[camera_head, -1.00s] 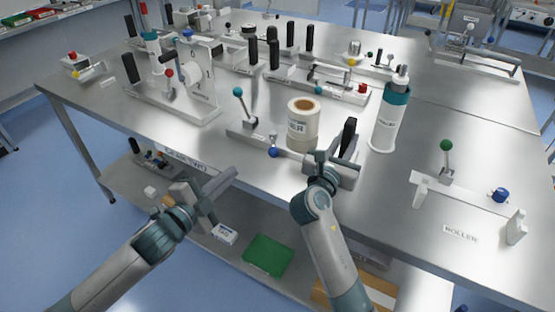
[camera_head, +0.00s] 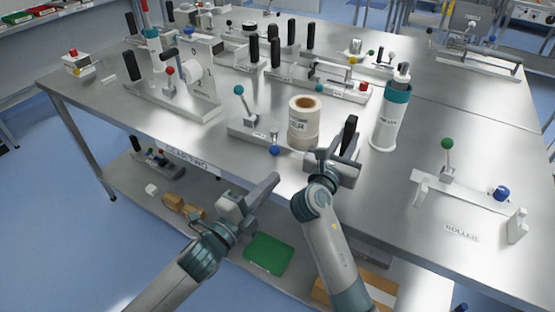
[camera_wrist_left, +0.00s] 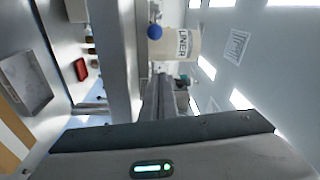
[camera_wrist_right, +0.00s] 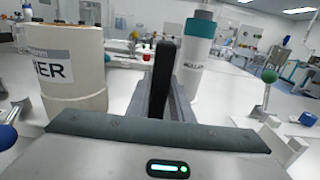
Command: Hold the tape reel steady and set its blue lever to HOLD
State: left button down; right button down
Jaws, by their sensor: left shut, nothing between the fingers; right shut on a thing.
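The cream tape reel (camera_head: 303,124), its label partly readable as "LINER", stands upright on a low metal base near the table's front edge. Its blue-knobbed lever (camera_head: 275,151) points toward the front edge. A black upright handle (camera_head: 348,135) stands at the base's right end. My right gripper (camera_head: 335,160) is shut on this handle, which also shows between its fingers in the right wrist view (camera_wrist_right: 160,80). My left gripper (camera_head: 272,184) is shut and empty, in front of the table edge, below and apart from the blue knob. The left wrist view shows the blue knob (camera_wrist_left: 155,32) beside the reel (camera_wrist_left: 181,43).
A teal-knobbed lever (camera_head: 239,91) rises at the base's left end. A teal-capped cylinder (camera_head: 391,118) stands just right of my right gripper. A green-knobbed lever (camera_head: 447,145) is further right. The lower shelf holds a green bin (camera_head: 268,253). Bare tabletop lies left of the base.

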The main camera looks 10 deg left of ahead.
aim_at(275, 143)
pick_arm(q)
jog(key=x, duration=1)
jog(key=shift+w+d, duration=0.1)
jog(key=shift+d, duration=0.05)
jog(key=a, duration=0.2)
jog(key=shift+w+a+f, duration=0.1)
jog(key=shift+a+f, duration=0.2)
jog(key=shift+a, duration=0.05)
jog(key=shift+w+a+f, duration=0.1)
jog(key=shift+a, duration=0.6)
jog(key=shift+a+m+g+h, duration=0.3)
jog(key=shift+m+h, duration=0.2)
jog(key=shift+h, duration=0.3)
